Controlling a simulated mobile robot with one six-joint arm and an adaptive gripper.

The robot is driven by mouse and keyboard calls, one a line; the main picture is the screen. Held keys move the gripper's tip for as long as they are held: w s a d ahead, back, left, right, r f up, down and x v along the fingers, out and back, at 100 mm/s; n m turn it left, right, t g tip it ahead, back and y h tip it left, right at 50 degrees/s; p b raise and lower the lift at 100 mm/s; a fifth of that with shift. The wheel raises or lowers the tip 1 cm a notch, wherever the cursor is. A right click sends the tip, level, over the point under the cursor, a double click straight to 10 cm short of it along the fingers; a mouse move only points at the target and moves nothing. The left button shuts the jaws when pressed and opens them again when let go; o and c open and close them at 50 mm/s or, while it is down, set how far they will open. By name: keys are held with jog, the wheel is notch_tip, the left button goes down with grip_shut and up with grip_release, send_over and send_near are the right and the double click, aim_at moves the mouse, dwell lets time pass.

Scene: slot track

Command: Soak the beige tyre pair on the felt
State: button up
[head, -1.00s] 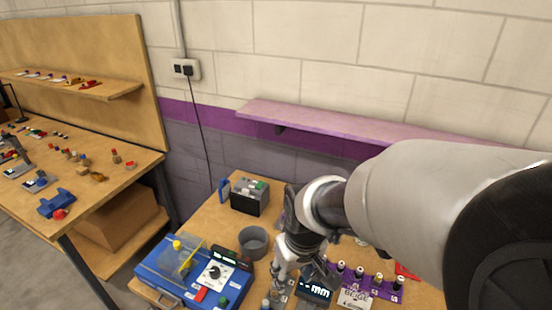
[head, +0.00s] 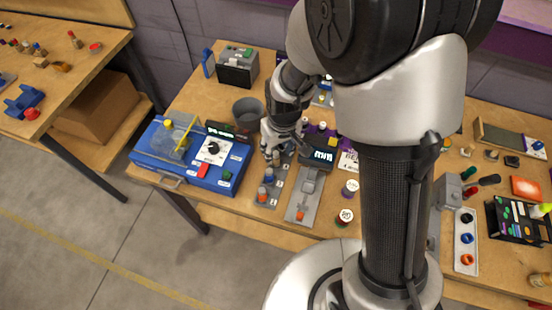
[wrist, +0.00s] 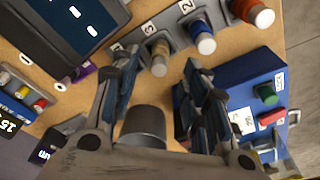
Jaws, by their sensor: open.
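The beige tyre pair (wrist: 160,57) stands upright on a grey numbered rack (wrist: 177,33) in the wrist view, by the label 3. A blue tyre pair (wrist: 203,42) and an orange one (wrist: 252,13) stand in line beside it. My gripper (wrist: 161,72) is open, its two fingers spread to either side of the beige pair in the picture; I cannot tell whether they touch it. In the head view my gripper (head: 274,155) is over the far end of the rack (head: 263,201), hiding part of it. I cannot make out the felt.
A blue box (head: 160,165) with a dial stands left of the rack. A grey cup (head: 248,110) is behind it. A grey device (head: 303,205) with a lit display is close on the right. A black box (head: 237,72) stands at the back.

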aim_at(276, 154)
jog(key=shift+w+a+f+b, duration=0.15)
jog(key=shift+f+b, duration=0.25)
jog(key=shift+f, duration=0.5)
jog(key=shift+w+f+b, duration=0.15)
jog(key=shift+f+b, duration=0.2)
jog(key=shift+f, duration=0.55)
jog(key=shift+w+a+f+b, duration=0.15)
jog(key=shift+f+b, duration=0.25)
jog(key=shift+f, duration=0.5)
jog(key=shift+d, duration=0.1)
jog(key=shift+r, duration=0.1)
jog(key=shift+c, duration=0.3)
grip_shut()
